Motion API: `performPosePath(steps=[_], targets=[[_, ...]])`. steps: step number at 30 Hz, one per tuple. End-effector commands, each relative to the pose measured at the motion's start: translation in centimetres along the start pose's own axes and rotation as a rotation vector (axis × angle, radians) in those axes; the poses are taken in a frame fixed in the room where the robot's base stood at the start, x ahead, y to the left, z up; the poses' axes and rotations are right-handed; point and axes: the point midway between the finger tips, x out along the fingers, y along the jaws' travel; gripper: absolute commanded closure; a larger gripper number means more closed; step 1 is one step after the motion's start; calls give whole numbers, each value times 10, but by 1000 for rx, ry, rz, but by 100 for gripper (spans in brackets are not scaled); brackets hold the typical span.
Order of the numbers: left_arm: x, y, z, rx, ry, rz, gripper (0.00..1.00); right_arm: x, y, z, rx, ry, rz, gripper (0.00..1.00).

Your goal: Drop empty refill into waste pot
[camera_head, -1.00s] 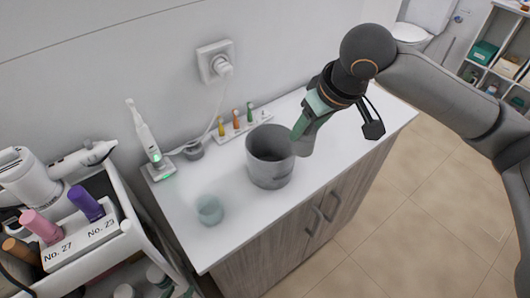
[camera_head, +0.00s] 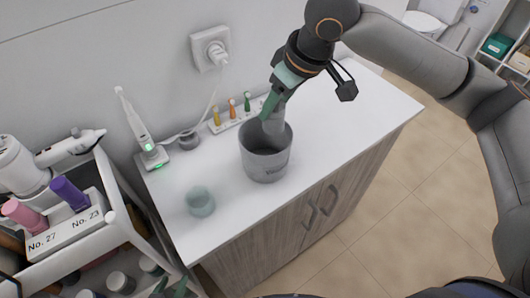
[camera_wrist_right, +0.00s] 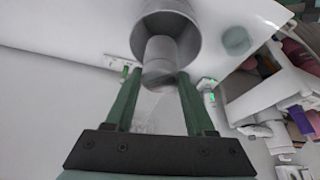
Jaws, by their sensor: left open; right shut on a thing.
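The grey waste pot (camera_head: 264,163) stands upright on the white counter; its rim also shows in the right wrist view (camera_wrist_right: 193,38). My right gripper (camera_head: 268,112) is shut on the empty refill (camera_head: 274,123), a pale grey cylinder. The refill is over the pot's mouth, its lower end at or just inside the far rim; I cannot tell how deep. In the right wrist view the refill (camera_wrist_right: 160,55) lies between the green fingers, with the pot beyond.
A small translucent green cup (camera_head: 200,201) stands left of the pot. Behind are a rack of small coloured bottles (camera_head: 232,116), a toothbrush on its charger (camera_head: 143,132) and a wall plug (camera_head: 213,50). The cart (camera_head: 115,225) is at left. The counter's right side is clear.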

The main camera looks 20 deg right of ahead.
Motion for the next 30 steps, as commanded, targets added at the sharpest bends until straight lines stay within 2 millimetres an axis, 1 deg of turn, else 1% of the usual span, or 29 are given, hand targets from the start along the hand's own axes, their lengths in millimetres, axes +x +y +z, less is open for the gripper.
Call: performPosePath(steps=[1, 3, 10, 14, 22, 23, 30], targets=[[7, -1, 8, 0, 0, 0, 50, 10, 0, 4, 0, 0, 1, 97], [12, -1, 13, 0, 0, 0, 50, 18, 0, 8, 1, -1, 1, 97], [30, -2, 34, 0, 0, 0, 50, 40, 0, 17, 1, 1, 1, 97], [35, -3, 38, 0, -1, 0, 50, 44, 0, 19, 1, 1, 1, 97], [34, -3, 37, 0, -1, 0, 50, 42, 0, 18, 1, 0, 1, 97], [34, -3, 37, 0, -1, 0, 50, 42, 0, 18, 1, 0, 1, 43], [34, -3, 37, 0, -1, 0, 50, 43, 0, 18, 1, 0, 1, 16]])
